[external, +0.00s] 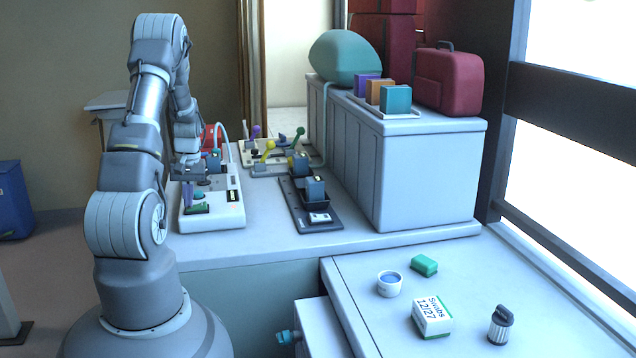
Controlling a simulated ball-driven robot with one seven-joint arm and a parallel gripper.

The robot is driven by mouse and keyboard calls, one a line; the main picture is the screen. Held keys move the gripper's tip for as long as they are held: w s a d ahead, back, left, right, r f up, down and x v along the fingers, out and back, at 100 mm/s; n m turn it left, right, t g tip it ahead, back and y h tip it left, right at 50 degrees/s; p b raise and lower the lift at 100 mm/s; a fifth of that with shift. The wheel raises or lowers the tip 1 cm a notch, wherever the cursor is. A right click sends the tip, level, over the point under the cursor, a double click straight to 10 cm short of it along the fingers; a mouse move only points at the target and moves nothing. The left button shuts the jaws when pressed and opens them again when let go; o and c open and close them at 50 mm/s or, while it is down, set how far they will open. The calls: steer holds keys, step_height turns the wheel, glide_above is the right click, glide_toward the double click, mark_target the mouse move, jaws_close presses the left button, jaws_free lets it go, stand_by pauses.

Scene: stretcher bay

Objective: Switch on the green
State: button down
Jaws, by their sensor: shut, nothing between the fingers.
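A white switch panel (232,217) stands on the counter beside my arm. A dark green switch piece (197,209) sits at its near end, with a purple upright piece (188,193) just above it. I cannot tell from here which way the green piece is set. My gripper (188,174) is over the left side of the panel, a little above and behind the green piece. It is shut and empty. The arm hides part of the panel's far half, and whether the fingertips touch anything is too small to tell.
A dark base (322,222) with blue-grey blocks stands right of the panel. Behind are yellow (267,150) and green (298,134) levers. A tall white cabinet (420,185) bounds the right. The counter's front strip is clear. A swab box (432,318) lies on the lower surface.

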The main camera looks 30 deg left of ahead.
steer(key=shift+w+d, duration=0.1)
steer(key=shift+w, duration=0.05)
steer(key=shift+w+d+r+p, duration=0.25)
steer(key=shift+w+d+p, duration=0.05)
steer(key=shift+w+d, duration=0.15)
step_height(320, 180, up, 14)
steer(key=s+a+p, duration=0.1)
steer(key=p, duration=0.4)
steer(key=shift+s+a, duration=0.25)
